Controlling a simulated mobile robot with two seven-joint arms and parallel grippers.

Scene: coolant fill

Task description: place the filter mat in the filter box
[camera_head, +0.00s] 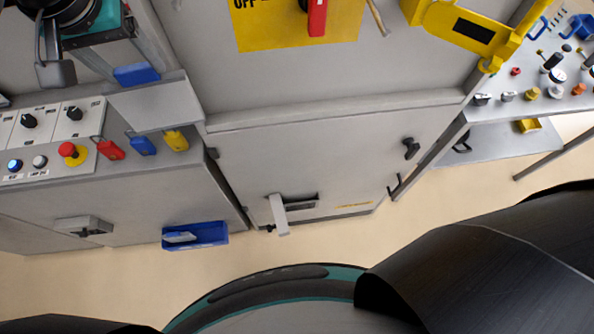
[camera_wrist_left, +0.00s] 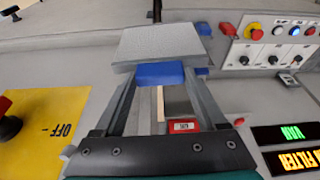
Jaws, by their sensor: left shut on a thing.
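The filter mat (camera_head: 158,106) is a flat light-grey panel with a blue tab (camera_head: 137,75) on one edge. My left gripper (camera_head: 128,72) is shut on this tab and holds the mat out in front of the control panel. In the left wrist view the mat (camera_wrist_left: 165,42) extends beyond the fingertips (camera_wrist_left: 160,74), with the blue tab between the fingers. An open blue box (camera_head: 195,235) with a grey piece inside is on the lower cabinet front. I cannot tell whether it is the filter box. My right gripper is not in view.
The control panel (camera_head: 52,138) has knobs and buttons, with red, blue and yellow padlocks (camera_head: 143,146) beside it. A grey cabinet door (camera_head: 310,165) with a handle fills the middle. A yellow OFF plate (camera_head: 270,35) is above. A tool table (camera_head: 530,110) stands right. Floor below is clear.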

